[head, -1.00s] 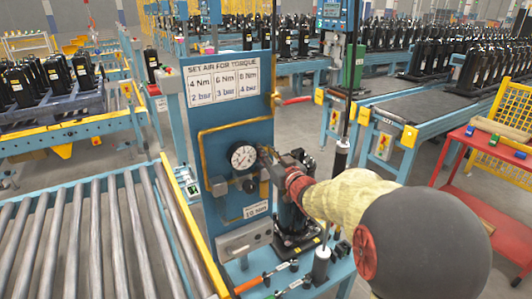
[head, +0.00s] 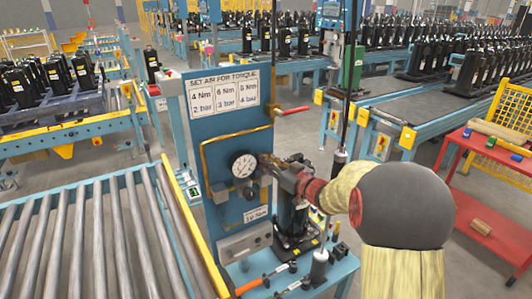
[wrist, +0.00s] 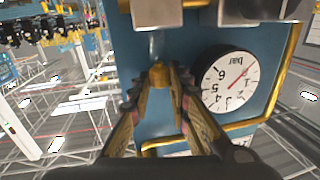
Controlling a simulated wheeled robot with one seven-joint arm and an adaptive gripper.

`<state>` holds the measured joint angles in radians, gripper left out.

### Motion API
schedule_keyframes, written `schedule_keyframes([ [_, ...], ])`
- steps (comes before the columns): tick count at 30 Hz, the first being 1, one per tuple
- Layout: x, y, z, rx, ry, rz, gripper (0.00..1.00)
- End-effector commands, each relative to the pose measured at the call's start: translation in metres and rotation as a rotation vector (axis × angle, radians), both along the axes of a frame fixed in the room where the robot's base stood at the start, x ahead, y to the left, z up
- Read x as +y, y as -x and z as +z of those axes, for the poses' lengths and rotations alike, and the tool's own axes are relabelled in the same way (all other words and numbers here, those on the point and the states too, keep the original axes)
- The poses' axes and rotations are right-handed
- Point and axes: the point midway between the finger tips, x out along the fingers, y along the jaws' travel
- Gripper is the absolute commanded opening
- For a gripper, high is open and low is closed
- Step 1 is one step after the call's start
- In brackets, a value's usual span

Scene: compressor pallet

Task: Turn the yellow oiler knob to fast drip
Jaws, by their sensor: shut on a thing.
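The yellow oiler knob (wrist: 160,75) shows in the wrist view, on the blue panel beside the round gauge (wrist: 230,80). My gripper (wrist: 160,84) is shut on it, with one finger on each side. The fingers cover part of the knob, so its setting cannot be read. In the head view, my gripper (head: 265,166) reaches the blue panel (head: 225,130) just right of the gauge (head: 243,164). The knob itself is hidden there behind my gripper.
A torque sign (head: 222,92) is above the gauge. A black compressor (head: 293,215) stands below my arm. Handled tools (head: 265,278) lie on the bench front. A roller conveyor (head: 90,240) is at left, a red cart (head: 490,200) at right.

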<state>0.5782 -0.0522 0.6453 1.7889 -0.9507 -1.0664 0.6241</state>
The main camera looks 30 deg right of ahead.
Motion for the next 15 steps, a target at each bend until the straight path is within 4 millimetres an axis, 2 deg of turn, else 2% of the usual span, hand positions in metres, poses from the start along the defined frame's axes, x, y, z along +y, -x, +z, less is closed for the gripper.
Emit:
schedule_keyframes([
  [15, -0.0046, -0.0015, -0.0005, 0.002, -0.002, 0.275, 0.0],
])
